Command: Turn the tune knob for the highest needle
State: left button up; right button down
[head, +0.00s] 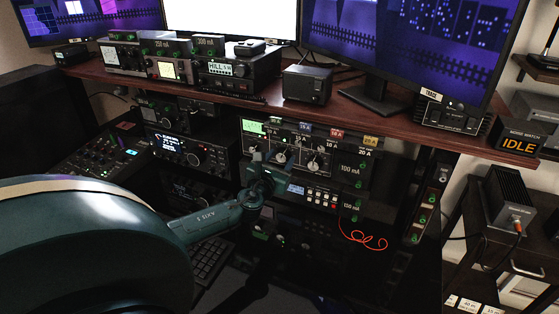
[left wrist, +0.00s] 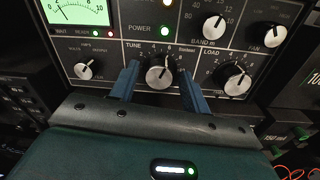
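The tune knob (left wrist: 160,77) is a round black-and-silver knob under the TUNE label on the amplifier panel. My left gripper (left wrist: 158,84) has its two blue fingers on either side of the knob, with a gap visible at each side, so it looks open around it. In the head view my left gripper (head: 267,168) is up against the panel and partly covers the tune knob. The green-lit meter (left wrist: 76,11) is at the upper left, its top cut off; its thin needle stands toward the left, low part of the scale. My right gripper is not in view.
The load knob (left wrist: 230,76) is close to the right of my right-hand finger. The band knob (left wrist: 215,27) and fan knob (left wrist: 275,36) are above, and another small knob (left wrist: 83,71) is to the left. The wooden shelf (head: 400,122) overhangs the panel.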

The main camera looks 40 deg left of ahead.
pick_arm(q)
jog(key=c, duration=0.8)
jog(key=shift+n, duration=0.3)
jog(key=n, duration=0.3)
jog(key=shift+b, duration=0.3)
jog(key=shift+a+n, duration=0.1)
jog(key=shift+n, duration=1.9)
jog(key=o, duration=1)
